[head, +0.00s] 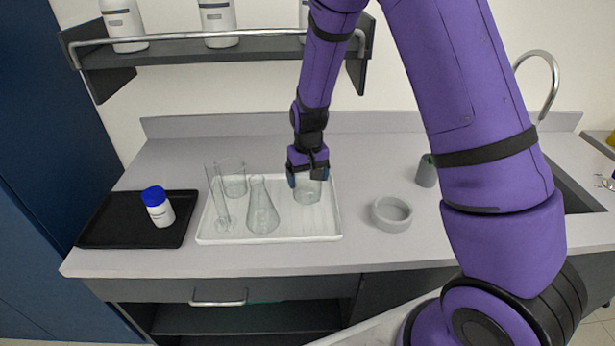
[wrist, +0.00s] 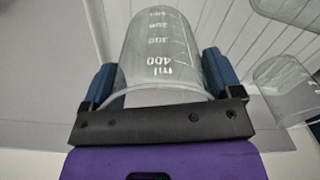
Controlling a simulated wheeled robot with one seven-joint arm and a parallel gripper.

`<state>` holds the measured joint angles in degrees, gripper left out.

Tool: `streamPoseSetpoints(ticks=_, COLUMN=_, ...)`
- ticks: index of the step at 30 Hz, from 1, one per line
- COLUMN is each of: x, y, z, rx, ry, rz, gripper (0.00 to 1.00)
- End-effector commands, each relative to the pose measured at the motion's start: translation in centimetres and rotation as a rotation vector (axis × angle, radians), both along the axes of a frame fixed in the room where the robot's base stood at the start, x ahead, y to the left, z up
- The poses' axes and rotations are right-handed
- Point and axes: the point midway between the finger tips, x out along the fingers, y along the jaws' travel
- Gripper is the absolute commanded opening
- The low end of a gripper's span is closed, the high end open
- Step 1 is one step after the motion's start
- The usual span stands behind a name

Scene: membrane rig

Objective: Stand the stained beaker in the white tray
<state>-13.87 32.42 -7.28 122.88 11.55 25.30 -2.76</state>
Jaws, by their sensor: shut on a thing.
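My gripper (head: 308,178) is shut on a clear glass beaker (head: 307,192) over the right part of the white tray (head: 290,239). In the wrist view the beaker (wrist: 160,55) sits upright between the two blue fingers and carries white volume marks. I cannot make out a stain on it. I cannot tell whether its base touches the tray. A second clear beaker (head: 234,178) stands at the tray's back left, beside a conical flask (head: 262,208) and a tall narrow cylinder (head: 218,198).
A black tray (head: 120,236) with a blue-capped white bottle (head: 158,206) lies to the left. A grey ring (head: 392,213) and a grey cup (head: 426,171) stand to the right. A shelf (head: 190,52) with bottles hangs above the counter.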

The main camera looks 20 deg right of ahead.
Motion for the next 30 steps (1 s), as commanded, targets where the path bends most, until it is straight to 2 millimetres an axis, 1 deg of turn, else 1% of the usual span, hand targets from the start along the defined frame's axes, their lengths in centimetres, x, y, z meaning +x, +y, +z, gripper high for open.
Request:
streamPoseSetpoints(ticks=11, x=0.0, y=0.0, z=-0.5, rx=0.000, ry=-0.001, rz=0.000, gripper=0.58)
streamPoseSetpoints(ticks=12, x=0.0, y=0.0, z=-0.5, rx=0.000, ry=-0.001, rz=0.000, gripper=0.87)
streamPoseSetpoints(ticks=14, x=0.0, y=0.0, z=-0.5, rx=0.000, ry=-0.002, rz=0.000, gripper=1.00)
streamPoseSetpoints(ticks=20, x=0.0, y=0.0, z=-0.4, rx=0.000, ry=-0.002, rz=0.000, gripper=1.00)
streamPoseSetpoints(ticks=23, x=0.0, y=0.0, z=-0.1, rx=0.000, ry=-0.003, rz=0.000, gripper=1.00)
streamPoseSetpoints(ticks=26, x=0.1, y=0.0, z=0.9, rx=0.001, ry=-0.004, rz=0.001, gripper=1.00)
streamPoseSetpoints(ticks=30, x=0.1, y=0.0, z=3.3, rx=0.001, ry=-0.007, rz=0.001, gripper=1.00)
